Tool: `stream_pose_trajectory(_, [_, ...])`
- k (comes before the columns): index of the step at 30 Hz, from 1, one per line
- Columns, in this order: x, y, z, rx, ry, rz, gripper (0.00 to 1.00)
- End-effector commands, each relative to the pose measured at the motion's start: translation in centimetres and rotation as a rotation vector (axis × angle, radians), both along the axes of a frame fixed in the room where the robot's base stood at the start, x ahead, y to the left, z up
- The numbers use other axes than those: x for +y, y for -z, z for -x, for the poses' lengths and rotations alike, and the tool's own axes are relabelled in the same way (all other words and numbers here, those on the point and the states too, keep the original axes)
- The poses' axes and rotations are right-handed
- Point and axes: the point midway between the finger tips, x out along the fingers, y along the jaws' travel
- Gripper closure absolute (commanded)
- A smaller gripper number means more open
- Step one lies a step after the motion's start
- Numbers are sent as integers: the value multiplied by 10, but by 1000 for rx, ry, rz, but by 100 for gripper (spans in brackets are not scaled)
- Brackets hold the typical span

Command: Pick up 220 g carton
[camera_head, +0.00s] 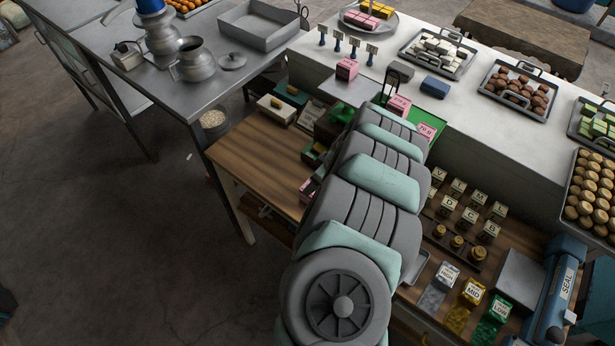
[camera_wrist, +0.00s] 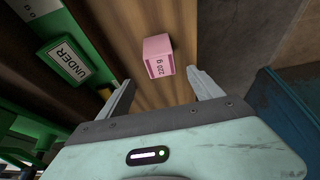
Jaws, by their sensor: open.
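My gripper (camera_wrist: 161,76) is open, with one finger to the left of the carton and one to the right. The carton's near end lies around the level of the fingertips. I see no finger closed on it, and I cannot tell how far above the surface the tips are. In the head view my arm hides my gripper, and I cannot tell which pink item there is this carton.
A green tray or frame with an "UNDER" sign (camera_wrist: 68,64) lies left of the carton. A dark blue object (camera_wrist: 285,110) stands to the right. In the head view, the wooden table (camera_head: 255,155) holds several small boxes, and the pale counter (camera_head: 455,100) carries loaded trays.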

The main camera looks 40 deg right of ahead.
Motion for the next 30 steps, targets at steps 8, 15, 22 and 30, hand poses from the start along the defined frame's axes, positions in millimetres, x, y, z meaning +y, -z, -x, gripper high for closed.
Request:
stream_pose_trajectory(8, [5,26,-8,4,-6,-8,25])
stream_pose_trajectory(15, [4,46,-18,3,-4,-3,25])
stream_pose_trajectory(22, [4,52,-21,1,-2,-3,25])
stream_pose_trajectory(30, [3,72,-27,4,-4,-3,25])
